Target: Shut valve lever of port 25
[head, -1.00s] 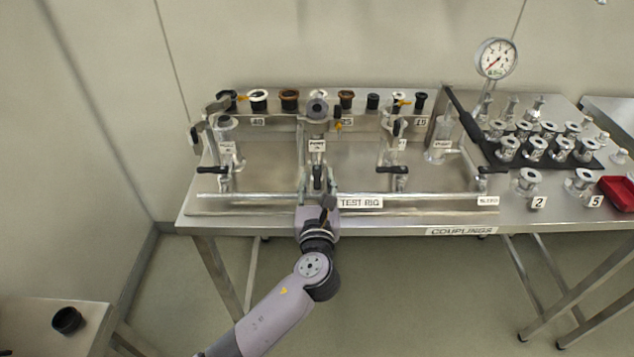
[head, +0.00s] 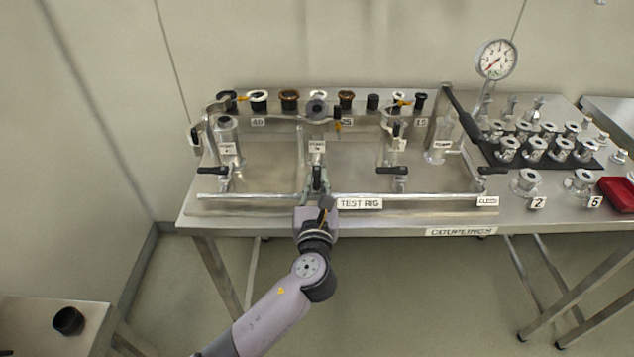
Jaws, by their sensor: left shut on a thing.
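The test rig (head: 430,203) is a steel panel on a table. Its middle port (head: 317,148) stands near the "25" label (head: 346,121). My left gripper (head: 318,182) comes up from the front edge and is shut at the foot of this port, where the valve lever sits. The gripper hides most of that lever, so its angle cannot be made out. The neighbouring ports' black-handled levers, left (head: 213,170) and right (head: 390,170), lie crosswise. My right gripper is out of view.
A front rail (head: 250,196) runs along the rig below the levers. A pressure gauge (head: 496,58) stands at the back right, with several metal couplings (head: 529,182) and a red tray (head: 617,191) nearby. Several caps (head: 289,99) line the back shelf.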

